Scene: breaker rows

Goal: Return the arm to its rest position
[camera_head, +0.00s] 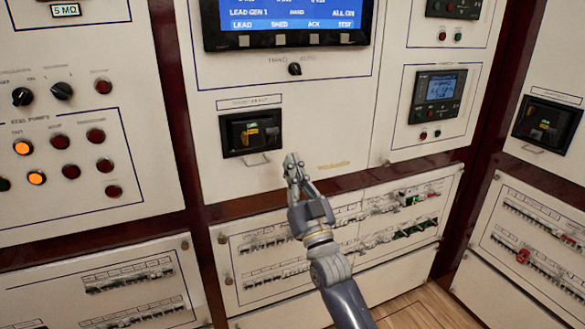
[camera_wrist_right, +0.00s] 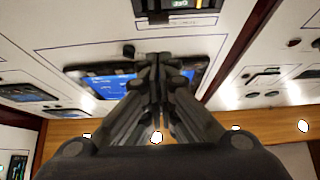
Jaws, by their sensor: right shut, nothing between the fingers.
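My right arm reaches up from the bottom of the head view. Its gripper (camera_head: 292,162) is shut and empty, in front of the middle cabinet, just right of and below a black breaker unit (camera_head: 252,133). I cannot tell how far it is from the panel. In the right wrist view the closed fingers (camera_wrist_right: 157,62) point up, overlapping a blue-lit screen (camera_wrist_right: 105,84). My left gripper is in neither view.
The lower middle panel holds breaker rows (camera_head: 345,235), partly behind my forearm. A large display (camera_head: 290,20) sits above. A panel of buttons with lit orange lamps (camera_head: 37,178) is at left. Wooden floor (camera_head: 425,308) shows at lower right.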

